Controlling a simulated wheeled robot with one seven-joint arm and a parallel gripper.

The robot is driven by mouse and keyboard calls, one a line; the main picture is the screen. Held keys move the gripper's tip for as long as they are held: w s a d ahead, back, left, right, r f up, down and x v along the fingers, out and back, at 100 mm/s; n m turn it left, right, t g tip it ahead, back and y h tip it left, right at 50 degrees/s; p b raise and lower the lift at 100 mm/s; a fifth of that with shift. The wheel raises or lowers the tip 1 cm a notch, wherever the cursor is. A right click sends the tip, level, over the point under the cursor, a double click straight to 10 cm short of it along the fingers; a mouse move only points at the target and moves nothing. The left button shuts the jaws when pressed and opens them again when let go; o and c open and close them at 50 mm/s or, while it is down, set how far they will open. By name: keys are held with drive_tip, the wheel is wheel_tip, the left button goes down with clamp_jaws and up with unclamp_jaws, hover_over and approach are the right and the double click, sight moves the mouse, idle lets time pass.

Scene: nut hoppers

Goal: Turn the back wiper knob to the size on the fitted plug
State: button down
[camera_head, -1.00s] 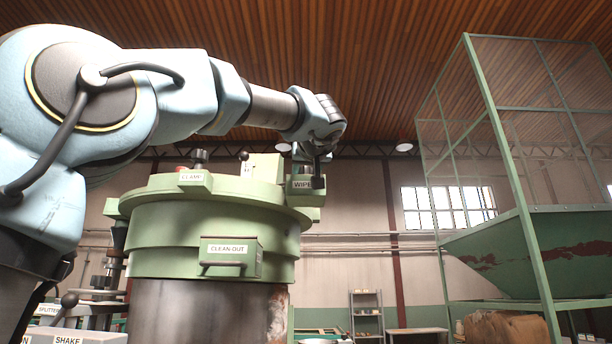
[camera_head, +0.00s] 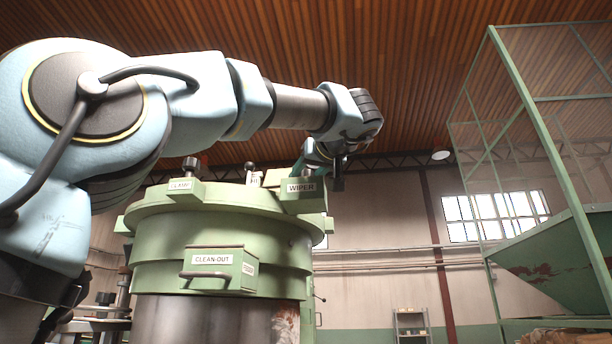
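A green box labelled WIPER (camera_head: 301,187) stands on the right rim of the round green machine top (camera_head: 220,229). My gripper (camera_head: 338,180) points down just right of and above this box, at the end of my outstretched arm. Its fingers are small and dark here, and I cannot tell whether they are open or shut or touching anything. No wiper knob with readable sizes shows; it may be hidden behind the box or my gripper. The fitted plug is not identifiable in this view.
A dark knob (camera_head: 191,166) stands over another label at the top left. A CLEAN-OUT drawer (camera_head: 216,268) with a handle juts from the front. A framed green hopper (camera_head: 570,259) stands at the right. Open floor space lies between, with shelving (camera_head: 411,324) behind.

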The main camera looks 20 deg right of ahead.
drive_tip(key=shift+c, duration=1.8)
unclamp_jaws()
drive_tip(key=shift+s, duration=0.1)
drive_tip(key=s+b, duration=0.2)
drive_tip(key=s, duration=0.8)
drive_tip(key=shift+s+a, duration=0.2)
drive_tip(key=shift+s, duration=0.15)
drive_tip(key=shift+s, duration=0.1)
